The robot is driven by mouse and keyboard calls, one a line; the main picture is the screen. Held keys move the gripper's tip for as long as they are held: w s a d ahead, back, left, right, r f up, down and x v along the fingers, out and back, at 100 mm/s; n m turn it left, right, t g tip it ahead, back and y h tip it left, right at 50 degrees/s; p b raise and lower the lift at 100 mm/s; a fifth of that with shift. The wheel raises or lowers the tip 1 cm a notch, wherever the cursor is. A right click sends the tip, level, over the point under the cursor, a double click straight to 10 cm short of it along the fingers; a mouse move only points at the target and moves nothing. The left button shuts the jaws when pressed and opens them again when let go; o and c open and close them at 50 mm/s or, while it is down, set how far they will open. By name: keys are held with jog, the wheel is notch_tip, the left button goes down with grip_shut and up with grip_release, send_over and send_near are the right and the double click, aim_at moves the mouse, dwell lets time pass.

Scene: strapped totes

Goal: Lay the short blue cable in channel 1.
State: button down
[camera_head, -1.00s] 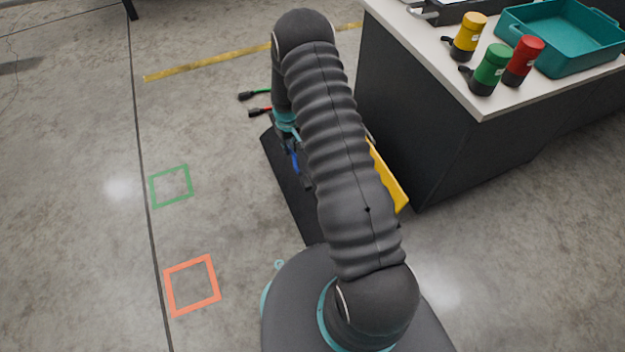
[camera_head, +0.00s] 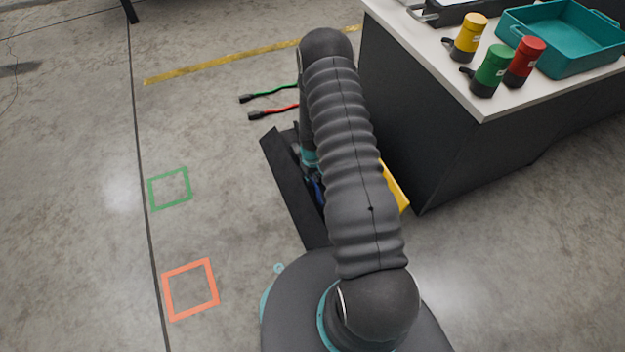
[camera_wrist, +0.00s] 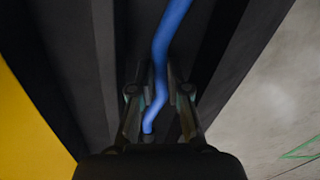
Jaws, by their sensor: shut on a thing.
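The short blue cable (camera_wrist: 170,30) runs between the two fingers of my gripper (camera_wrist: 156,82) in the wrist view, with a bend at the fingers and an end just below them. My gripper is shut on it. A small piece of the blue cable (camera_head: 319,190) shows beside my arm in the head view. The cable is over a dark channelled tray (camera_head: 287,183), whose long grooves (camera_wrist: 140,25) run the same way as the cable in the wrist view. I cannot tell which groove is channel 1, or whether the cable touches the tray floor.
A green cable (camera_head: 272,91) and a red cable (camera_head: 275,111) lie beyond the tray. A yellow panel (camera_head: 396,186) stands at the tray's right. A counter (camera_head: 475,108) with bottles and a teal bin stands at the right. The floor at the left is clear, with green and orange taped squares.

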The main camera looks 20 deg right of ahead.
jog(key=shift+w+f, duration=0.1)
jog(key=shift+f, duration=0.1)
jog(key=c, duration=1.1)
grip_release()
jog(key=shift+c, duration=0.2)
jog(key=shift+r, duration=0.1)
